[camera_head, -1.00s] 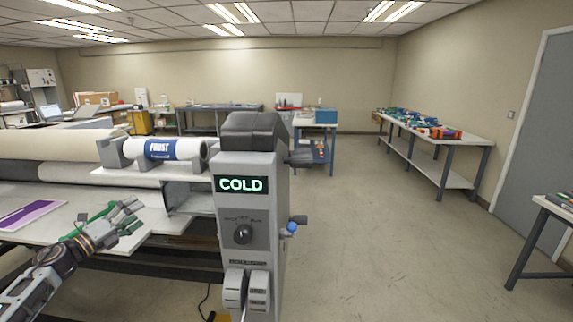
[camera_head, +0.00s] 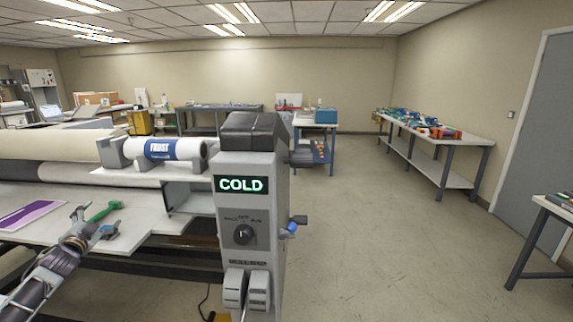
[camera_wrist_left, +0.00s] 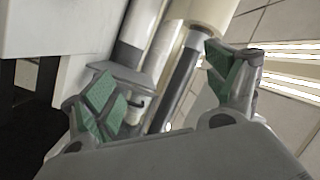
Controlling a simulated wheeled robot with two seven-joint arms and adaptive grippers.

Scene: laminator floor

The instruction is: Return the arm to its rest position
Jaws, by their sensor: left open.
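My left gripper (camera_head: 92,222) is at the lower left in the head view, above the front edge of the laminator's white table (camera_head: 165,222). It is open. In the left wrist view the two green-padded fingers (camera_wrist_left: 160,90) stand wide apart with nothing between them. My right gripper is not in view.
A roll labelled FROST (camera_head: 175,149) lies on the laminator at the column's left. A purple sheet (camera_head: 30,214) lies on the table at far left. Workbenches (camera_head: 437,150) line the right and back walls. The floor (camera_head: 390,250) right of the column is clear.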

